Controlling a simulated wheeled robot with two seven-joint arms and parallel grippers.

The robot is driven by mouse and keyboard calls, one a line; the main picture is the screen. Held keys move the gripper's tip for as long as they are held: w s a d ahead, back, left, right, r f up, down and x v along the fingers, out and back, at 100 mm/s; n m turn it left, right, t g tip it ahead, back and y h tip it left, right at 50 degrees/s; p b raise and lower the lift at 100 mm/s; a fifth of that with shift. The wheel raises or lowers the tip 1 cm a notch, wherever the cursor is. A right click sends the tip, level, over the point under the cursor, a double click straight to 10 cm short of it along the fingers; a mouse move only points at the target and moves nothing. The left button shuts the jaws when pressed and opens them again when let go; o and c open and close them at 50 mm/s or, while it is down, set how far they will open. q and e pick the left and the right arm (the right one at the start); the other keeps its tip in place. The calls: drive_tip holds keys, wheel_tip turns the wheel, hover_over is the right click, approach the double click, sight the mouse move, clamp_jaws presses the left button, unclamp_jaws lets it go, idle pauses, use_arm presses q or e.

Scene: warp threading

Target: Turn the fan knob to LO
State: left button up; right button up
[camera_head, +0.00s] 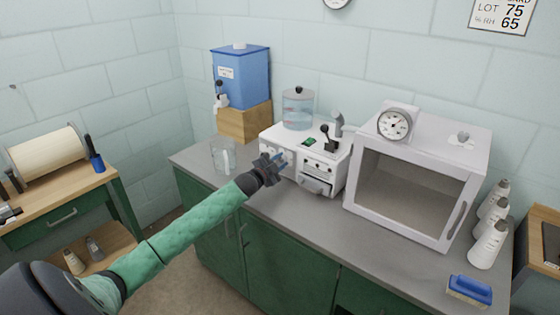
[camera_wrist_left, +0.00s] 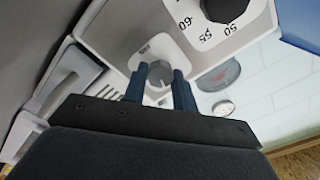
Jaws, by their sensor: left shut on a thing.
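The white machine (camera_head: 322,160) stands on the counter, with a clear water tank on top and a lever and controls on its front. My left gripper (camera_head: 277,161) is at its left front side. In the left wrist view its two blue-black fingers (camera_wrist_left: 158,84) are closed on the sides of a round grey knob (camera_wrist_left: 157,71), on a white plate with a small label that I cannot read. Whether this is the fan knob cannot be read here. A larger black dial (camera_wrist_left: 222,8) with 50, 55 and 60 marks is beside it. My right gripper is out of view.
A white glass-fronted cabinet (camera_head: 408,195) with a gauge on top stands right of the machine. A glass jug (camera_head: 223,156) is at the left, near a blue tank (camera_head: 241,76) on a wooden block. White bottles (camera_head: 488,245) and a blue brush (camera_head: 469,290) are at right.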

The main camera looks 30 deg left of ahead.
use_arm(q)
drive_tip(key=shift+f+n, duration=0.1)
drive_tip(key=shift+n, duration=0.7)
drive_tip(key=shift+n+p, duration=0.3)
drive_tip(key=shift+n, duration=0.9)
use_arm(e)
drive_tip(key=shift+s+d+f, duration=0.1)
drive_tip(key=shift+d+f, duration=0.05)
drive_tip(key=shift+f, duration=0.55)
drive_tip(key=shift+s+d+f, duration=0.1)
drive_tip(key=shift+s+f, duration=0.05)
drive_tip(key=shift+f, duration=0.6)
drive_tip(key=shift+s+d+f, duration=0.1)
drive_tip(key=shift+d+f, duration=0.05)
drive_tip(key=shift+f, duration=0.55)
use_arm(q)
drive_tip(key=shift+f, duration=0.1)
drive_tip(key=o, duration=1)
drive_tip(key=shift+c, duration=0.2)
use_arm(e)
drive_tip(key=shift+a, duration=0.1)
use_arm(q)
drive_tip(key=shift+s, duration=0.1)
